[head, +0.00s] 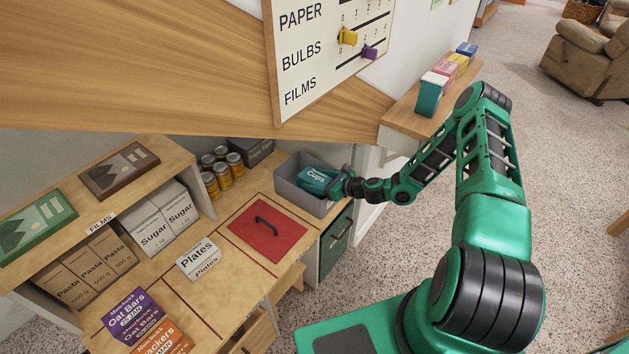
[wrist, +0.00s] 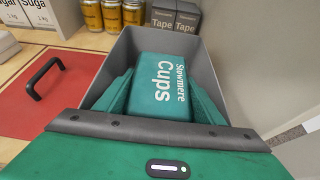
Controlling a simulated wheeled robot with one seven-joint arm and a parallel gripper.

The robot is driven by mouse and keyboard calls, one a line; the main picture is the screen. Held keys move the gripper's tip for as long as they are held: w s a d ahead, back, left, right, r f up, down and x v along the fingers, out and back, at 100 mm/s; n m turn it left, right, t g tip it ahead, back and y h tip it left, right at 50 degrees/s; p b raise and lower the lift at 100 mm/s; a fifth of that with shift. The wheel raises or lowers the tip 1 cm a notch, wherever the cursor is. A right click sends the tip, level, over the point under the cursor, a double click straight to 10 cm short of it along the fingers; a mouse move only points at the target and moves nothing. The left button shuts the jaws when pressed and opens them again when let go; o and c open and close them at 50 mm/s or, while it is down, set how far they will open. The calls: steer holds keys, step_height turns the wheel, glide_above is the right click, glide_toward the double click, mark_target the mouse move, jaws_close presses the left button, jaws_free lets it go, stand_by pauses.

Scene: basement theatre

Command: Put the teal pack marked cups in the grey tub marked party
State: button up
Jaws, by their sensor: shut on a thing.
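The teal pack marked Cups (head: 314,180) is between the fingers of my gripper (head: 336,186), which is shut on it. The pack is over or within the mouth of the grey tub (head: 287,191); I cannot tell whether it touches the tub's floor. In the wrist view, the pack (wrist: 164,82) lies between the two green fingers, with the walls of the tub (wrist: 122,58) around it. No party marking shows on the tub in either view.
A red panel with a black handle (head: 266,231) lies left of the tub. Yellow-banded cans (head: 222,178) and dark Tape boxes (wrist: 175,15) stand behind it. A white Plates pack (head: 199,260) sits nearer. A wall stands right of the tub.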

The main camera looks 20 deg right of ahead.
steer(key=o, duration=1.2)
steer(key=shift+c, duration=0.2)
steer(key=shift+r, duration=0.3)
steer(key=s+d+r+n+g+h, duration=0.25)
steer(key=s+d+r+n, duration=0.3)
steer(key=s+r, duration=0.35)
steer(key=s+d+r+n+g+h, duration=0.1)
steer(key=s+d+r+n+g, duration=0.3)
steer(key=s+r+n, duration=0.5)
steer(key=s+d+r+n+g+h, duration=0.25)
steer(key=s+d+r+n, duration=0.35)
steer(key=s, duration=0.5)
steer(key=s+r+n+g+h, duration=0.1)
steer(key=s+r+n, duration=0.1)
steer(key=s+r, duration=1.3)
steer(key=s, duration=0.3)
steer(key=shift+s+g+h, duration=0.3)
steer(key=shift+s+g, duration=0.1)
